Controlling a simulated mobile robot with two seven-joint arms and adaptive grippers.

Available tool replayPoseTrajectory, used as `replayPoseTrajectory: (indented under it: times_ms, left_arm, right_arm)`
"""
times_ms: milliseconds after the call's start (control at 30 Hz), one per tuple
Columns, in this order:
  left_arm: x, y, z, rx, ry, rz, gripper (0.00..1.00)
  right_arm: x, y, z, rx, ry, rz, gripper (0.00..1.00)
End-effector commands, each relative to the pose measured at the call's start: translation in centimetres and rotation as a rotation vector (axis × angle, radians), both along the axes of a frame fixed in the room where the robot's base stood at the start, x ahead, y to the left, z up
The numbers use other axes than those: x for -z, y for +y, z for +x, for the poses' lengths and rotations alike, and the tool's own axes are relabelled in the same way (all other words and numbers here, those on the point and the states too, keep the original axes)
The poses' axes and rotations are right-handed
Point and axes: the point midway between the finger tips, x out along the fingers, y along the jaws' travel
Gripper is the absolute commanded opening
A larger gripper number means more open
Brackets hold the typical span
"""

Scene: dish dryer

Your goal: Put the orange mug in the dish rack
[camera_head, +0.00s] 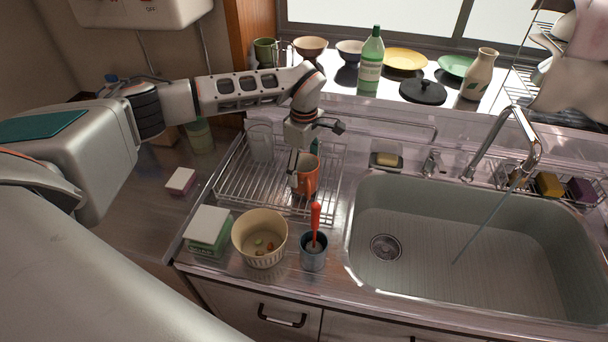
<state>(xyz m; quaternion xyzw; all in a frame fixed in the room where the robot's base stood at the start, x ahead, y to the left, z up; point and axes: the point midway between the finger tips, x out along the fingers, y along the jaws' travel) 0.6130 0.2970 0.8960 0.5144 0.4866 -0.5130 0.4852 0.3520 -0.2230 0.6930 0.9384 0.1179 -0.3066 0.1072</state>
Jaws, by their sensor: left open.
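The orange mug (309,178) is in the wire dish rack (240,187), toward the rack's right half. It looks roughly upright, and its handle faces right. My left gripper (297,165) reaches down from above at the mug's left rim, with its fingers open. I cannot tell whether a finger touches the mug. A clear glass (261,142) stands at the rack's back left. My right gripper is not in view.
In front of the rack are a sponge box (208,231), a cream bowl (259,238) and a metal cup (314,254) with a red-handled utensil. The sink (470,235) and faucet (512,125) lie to the right. Bottles and dishes line the windowsill.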

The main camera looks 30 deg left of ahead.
Motion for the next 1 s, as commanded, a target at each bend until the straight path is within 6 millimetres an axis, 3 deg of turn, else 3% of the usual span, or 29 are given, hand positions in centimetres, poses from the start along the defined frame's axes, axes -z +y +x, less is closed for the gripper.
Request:
replayPoseTrajectory:
  times_ms: [200, 400, 600, 1000]
  left_arm:
    - [-4.7, 0.1, 0.1, 0.0, -0.005, 0.002, 0.72]
    - [-7.6, 0.0, 0.1, -0.001, -0.002, 0.001, 0.72]
    - [-8.7, 0.0, 0.0, -0.001, 0.0, 0.001, 0.72]
    - [-8.8, 0.0, 0.0, -0.001, 0.0, 0.0, 0.72]
  right_arm:
    - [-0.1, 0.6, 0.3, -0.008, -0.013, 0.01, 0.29]
    - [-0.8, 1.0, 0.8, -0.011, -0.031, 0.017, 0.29]
    - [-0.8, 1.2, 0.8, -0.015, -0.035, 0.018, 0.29]
    - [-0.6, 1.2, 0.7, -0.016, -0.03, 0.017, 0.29]
